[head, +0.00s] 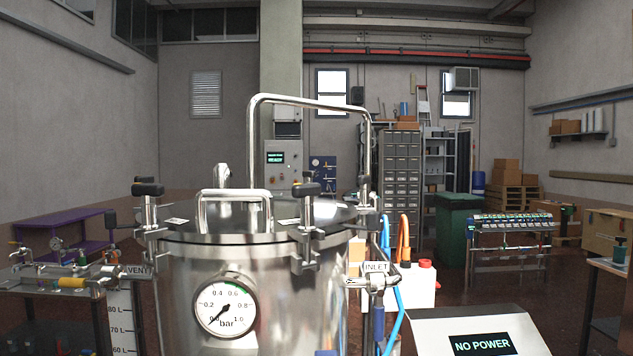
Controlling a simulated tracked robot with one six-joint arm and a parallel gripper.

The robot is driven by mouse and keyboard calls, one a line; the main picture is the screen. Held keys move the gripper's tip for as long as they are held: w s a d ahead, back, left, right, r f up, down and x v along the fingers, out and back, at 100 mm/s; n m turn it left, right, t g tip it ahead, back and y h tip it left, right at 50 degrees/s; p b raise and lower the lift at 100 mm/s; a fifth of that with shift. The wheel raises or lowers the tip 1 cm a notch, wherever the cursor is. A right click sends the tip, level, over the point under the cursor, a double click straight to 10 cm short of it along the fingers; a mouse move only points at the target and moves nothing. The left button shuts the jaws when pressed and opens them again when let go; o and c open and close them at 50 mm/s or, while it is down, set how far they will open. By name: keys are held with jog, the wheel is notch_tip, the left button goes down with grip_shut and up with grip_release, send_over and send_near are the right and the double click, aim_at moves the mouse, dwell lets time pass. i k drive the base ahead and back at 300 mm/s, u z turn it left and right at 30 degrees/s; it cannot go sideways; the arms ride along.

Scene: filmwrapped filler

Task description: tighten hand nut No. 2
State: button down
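A steel pressure vessel (270,285) with a domed lid (240,216) fills the middle of the head view. How tight each nut is does not show. My gripper is not in view.
A steel handle (235,196) and a tall bent pipe (310,101) rise by the lid. The gauge (225,305) reads near zero. A panel (482,343) shows NO POWER.

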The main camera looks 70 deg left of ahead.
aim_at(309, 175)
jog(key=z, duration=0.05)
jog(key=i, duration=2.85)
jog(key=u, duration=2.55)
